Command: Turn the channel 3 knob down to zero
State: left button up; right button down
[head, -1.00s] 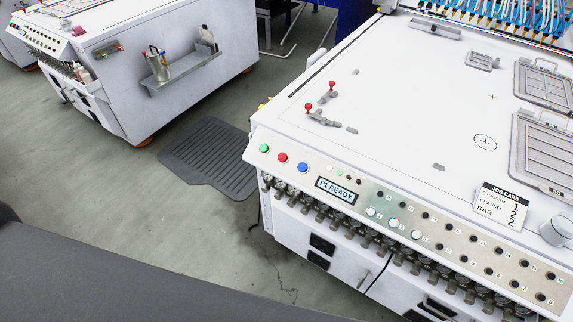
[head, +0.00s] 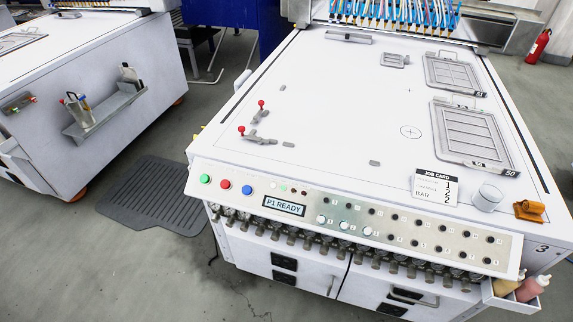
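The control panel (head: 300,207) runs along the front edge of the white machine. Three round white lights or buttons (head: 345,225) stand out in its lower row, among several dark round ones. A row of metal knobs with gauges (head: 305,239) hangs below the panel's front edge. The channel numbers are too small to read, so I cannot tell which knob is channel 3. The display (head: 284,206) reads P1 READY. Neither of my grippers is in view.
A job card (head: 436,187) shows 1, 2 and 2. A white round cap (head: 487,197) and an orange-brown item (head: 529,210) are to its right. Bottles (head: 532,288) sit in a side holder. A black floor mat (head: 155,193) lies left of the machine; grey floor is open around it.

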aim_at(245, 227)
jog(key=k+l+z, duration=0.1)
jog(key=z, duration=0.55)
jog(key=u, duration=1.1)
jog(key=j+z, duration=0.15)
jog(key=z, duration=0.2)
jog(key=j+z, duration=0.15)
jog(key=z, duration=0.15)
jog(key=j+z, duration=0.4)
jog(key=j, duration=1.35)
jog(key=k+j+z, duration=0.1)
jog(key=j, duration=0.75)
